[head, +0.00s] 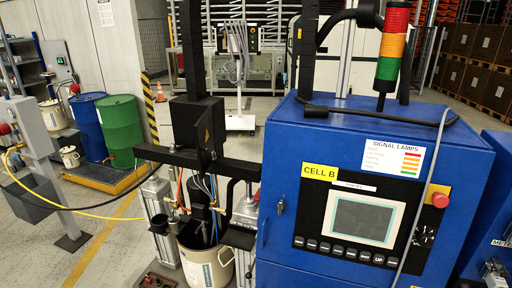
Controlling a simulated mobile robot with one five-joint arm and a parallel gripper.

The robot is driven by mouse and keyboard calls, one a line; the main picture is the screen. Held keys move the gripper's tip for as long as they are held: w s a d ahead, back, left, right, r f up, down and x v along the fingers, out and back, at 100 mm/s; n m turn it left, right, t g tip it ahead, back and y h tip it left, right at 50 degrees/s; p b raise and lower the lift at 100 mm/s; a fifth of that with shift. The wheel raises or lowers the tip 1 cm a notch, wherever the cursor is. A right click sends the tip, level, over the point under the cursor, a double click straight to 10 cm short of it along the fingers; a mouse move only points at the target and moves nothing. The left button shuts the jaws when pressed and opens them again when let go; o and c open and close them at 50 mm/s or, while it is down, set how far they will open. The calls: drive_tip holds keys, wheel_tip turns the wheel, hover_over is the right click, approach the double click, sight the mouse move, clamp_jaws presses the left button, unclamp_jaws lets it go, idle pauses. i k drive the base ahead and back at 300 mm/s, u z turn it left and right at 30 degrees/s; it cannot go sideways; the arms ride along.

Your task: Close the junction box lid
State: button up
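A dark box (188,118), which looks like the junction box, sits on the black crossbar of the drum pump. A dark angled panel (207,134) stands out from its right side and looks like its lid, swung open. The box's inside is too dark to make out. I cannot see my gripper in the head view.
A blue control cabinet (279,170) labelled CELL B, with a screen and a signal lamp tower (392,45), stands at the right. A cream pail (207,268) stands under the pump among hoses. Blue (88,122) and green (121,130) drums stand at the left. Open floor lies between.

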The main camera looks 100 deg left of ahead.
sight(204, 131)
drive_tip(key=z, duration=0.05)
drive_tip(key=i, duration=1.25)
drive_tip(key=u, duration=4.2)
drive_tip(key=i, duration=1.05)
drive_tip(key=u, duration=2.3)
drive_tip(key=k, duration=0.25)
drive_tip(key=z, duration=0.15)
